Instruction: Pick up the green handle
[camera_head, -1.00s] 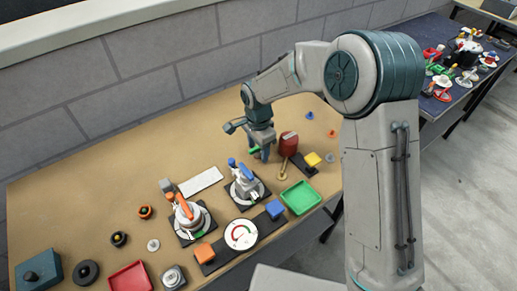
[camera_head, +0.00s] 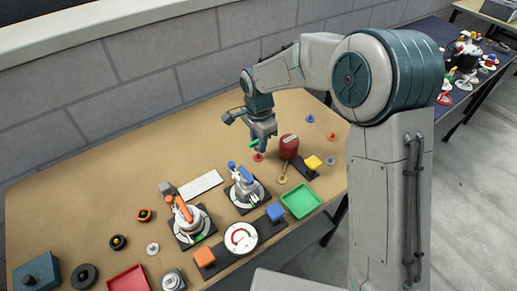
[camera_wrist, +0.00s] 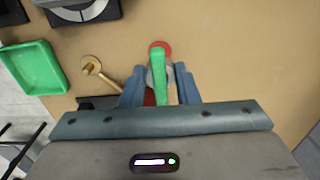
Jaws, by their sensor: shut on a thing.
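The green handle (camera_wrist: 160,75) is a long, narrow bar seen between my gripper's two blue fingers in the wrist view. In the head view, a small part of the green handle (camera_head: 254,144) shows at the fingertips of my gripper (camera_head: 263,143). My gripper (camera_wrist: 159,88) is shut on the handle and holds it above the table. A round red piece (camera_wrist: 160,49) lies beneath the handle's far end; it also shows in the head view (camera_head: 258,157) on the table below the fingers.
A dark red cylinder (camera_head: 289,147) stands just right of my gripper. A brass piece (camera_head: 283,172), a yellow block (camera_head: 313,162) and a green tray (camera_head: 301,200) are nearby. Two small model arms, blue (camera_head: 246,189) and orange (camera_head: 190,219), stand in front.

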